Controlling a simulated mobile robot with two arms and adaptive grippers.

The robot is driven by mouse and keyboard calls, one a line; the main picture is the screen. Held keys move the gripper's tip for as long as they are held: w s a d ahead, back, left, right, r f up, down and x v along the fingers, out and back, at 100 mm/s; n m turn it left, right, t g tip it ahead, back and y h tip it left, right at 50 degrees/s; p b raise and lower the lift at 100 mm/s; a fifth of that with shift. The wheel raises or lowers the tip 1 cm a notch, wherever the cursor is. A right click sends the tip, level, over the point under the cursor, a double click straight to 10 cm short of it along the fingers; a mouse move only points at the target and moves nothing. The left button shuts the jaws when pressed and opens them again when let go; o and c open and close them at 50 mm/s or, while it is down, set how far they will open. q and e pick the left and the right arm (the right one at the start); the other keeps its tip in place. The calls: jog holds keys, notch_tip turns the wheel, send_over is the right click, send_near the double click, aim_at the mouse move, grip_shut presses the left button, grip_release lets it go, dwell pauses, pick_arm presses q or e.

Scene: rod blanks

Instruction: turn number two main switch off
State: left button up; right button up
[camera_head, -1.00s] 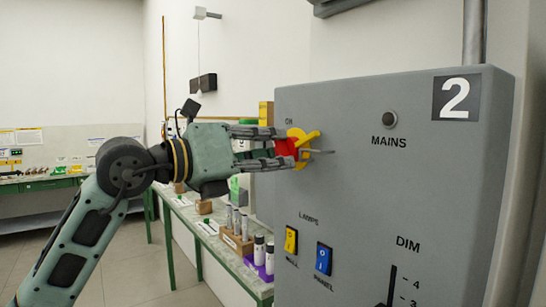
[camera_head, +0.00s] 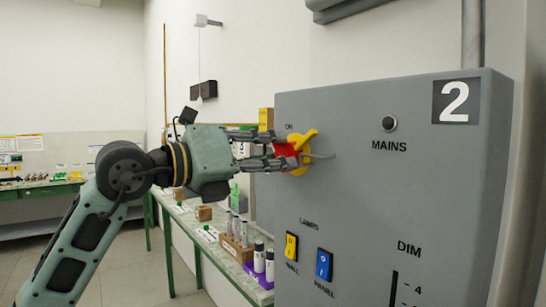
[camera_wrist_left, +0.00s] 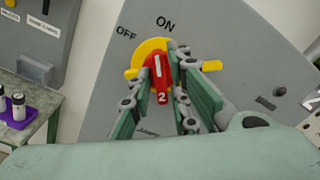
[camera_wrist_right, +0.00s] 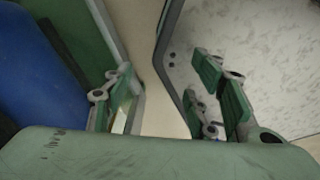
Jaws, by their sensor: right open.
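The number two main switch is a red knob (camera_wrist_left: 161,80) marked 2 on a yellow round collar with side tabs. It sits on the grey panel (camera_head: 350,200) beside the MAINS label and also shows in the head view (camera_head: 285,149). In the left wrist view its white-marked end points up, nearer to ON than to OFF. My left gripper (camera_wrist_left: 165,82) has one finger on each side of the knob, close to it; I cannot tell whether both fingers touch. My right gripper (camera_wrist_right: 165,75) is open and empty, away from the switch.
Below the knob are a yellow switch (camera_head: 291,245), a blue switch (camera_head: 324,264) and a DIM slider (camera_head: 393,288). Behind the panel's left edge is a bench (camera_head: 215,235) with a wooden block (camera_head: 237,248) and black-capped vials. The floor at left is clear.

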pick_arm(q)
jog(key=v, duration=1.2)
pick_arm(e)
jog(key=shift+d, duration=0.1)
